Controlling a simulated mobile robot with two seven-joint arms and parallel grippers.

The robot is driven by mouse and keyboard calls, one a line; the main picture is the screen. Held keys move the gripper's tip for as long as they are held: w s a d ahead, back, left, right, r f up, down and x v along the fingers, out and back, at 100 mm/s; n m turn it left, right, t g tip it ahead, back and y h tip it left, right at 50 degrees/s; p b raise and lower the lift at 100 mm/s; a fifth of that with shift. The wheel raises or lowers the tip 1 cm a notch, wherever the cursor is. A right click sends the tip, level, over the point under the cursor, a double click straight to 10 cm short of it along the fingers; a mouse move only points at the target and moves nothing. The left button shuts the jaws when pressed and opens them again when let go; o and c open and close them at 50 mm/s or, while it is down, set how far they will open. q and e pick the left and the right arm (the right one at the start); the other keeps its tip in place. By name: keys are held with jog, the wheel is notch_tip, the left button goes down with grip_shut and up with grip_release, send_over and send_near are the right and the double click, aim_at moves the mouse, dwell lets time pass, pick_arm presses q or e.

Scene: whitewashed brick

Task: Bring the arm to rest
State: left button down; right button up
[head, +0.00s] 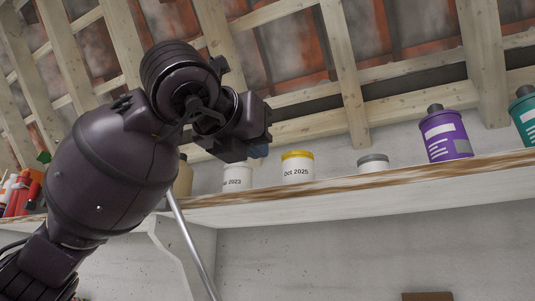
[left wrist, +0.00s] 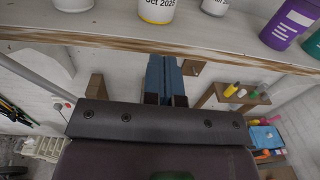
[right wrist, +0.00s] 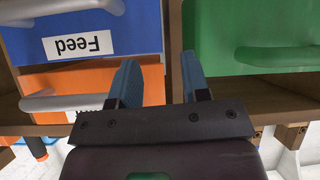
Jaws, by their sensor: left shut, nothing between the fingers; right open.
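My left arm, dark and bulky, rises through the left of the head view. Its gripper (head: 258,150) is near the front edge of a high shelf, in front of a white jar marked 2023. In the left wrist view the blue fingers of the left gripper (left wrist: 165,78) are together, with nothing between them, and the shelf edge shows beyond them. My right gripper (right wrist: 160,82) shows only in the right wrist view. Its blue fingers are apart and empty, in front of a blue drawer (right wrist: 115,35) labelled Feed, an orange drawer (right wrist: 80,88) and a green drawer (right wrist: 240,85).
The white shelf (head: 400,180) carries a yellow-lidded jar (head: 297,170) marked Oct 2025, a grey-lidded jar (head: 373,164), a purple bottle (head: 443,135) and a teal bottle (head: 525,118). Red bottles (head: 22,195) stand at the left.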

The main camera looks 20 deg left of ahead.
pick_arm(q)
jog(key=shift+s+a, duration=0.1)
jog(key=shift+s, duration=0.2)
